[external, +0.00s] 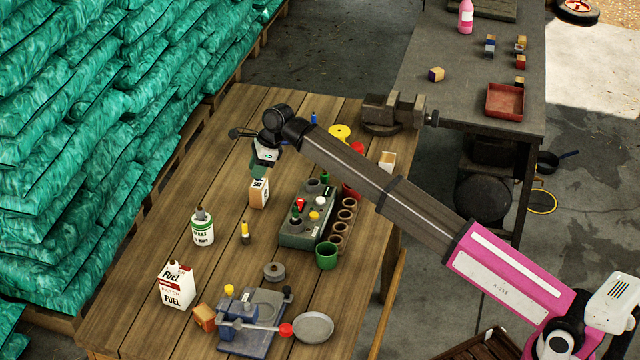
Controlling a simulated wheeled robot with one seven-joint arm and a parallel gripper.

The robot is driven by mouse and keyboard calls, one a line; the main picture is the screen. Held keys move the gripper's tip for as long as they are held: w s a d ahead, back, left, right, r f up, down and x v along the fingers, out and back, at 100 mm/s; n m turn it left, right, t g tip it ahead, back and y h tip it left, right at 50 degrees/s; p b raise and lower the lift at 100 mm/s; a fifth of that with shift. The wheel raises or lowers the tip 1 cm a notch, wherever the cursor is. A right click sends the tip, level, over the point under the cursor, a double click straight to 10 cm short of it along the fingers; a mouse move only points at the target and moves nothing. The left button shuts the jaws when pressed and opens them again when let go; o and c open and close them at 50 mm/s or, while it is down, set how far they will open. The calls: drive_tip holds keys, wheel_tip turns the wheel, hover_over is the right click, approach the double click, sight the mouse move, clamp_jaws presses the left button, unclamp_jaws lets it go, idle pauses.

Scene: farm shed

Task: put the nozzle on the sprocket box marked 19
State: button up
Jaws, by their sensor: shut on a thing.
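My gripper (264,158) points down over the wooden table, left of the grey control box. It is shut on a small dark green piece, which looks like the nozzle (257,171). A small tan and white box (259,194) with dark print stands directly below it. The print is too small to read surely as 19. The green piece is right at the top of this box in the picture; I cannot tell whether they touch.
A grey control box (306,217) with coloured knobs stands to the right, beside a green cup (326,256). Another small box (388,161) is near the vise (392,112).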

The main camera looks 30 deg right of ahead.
drive_tip(key=shift+f, duration=0.65)
drive_tip(key=shift+f, duration=0.1)
drive_tip(key=o, duration=0.9)
drive_tip(key=v, duration=1.2)
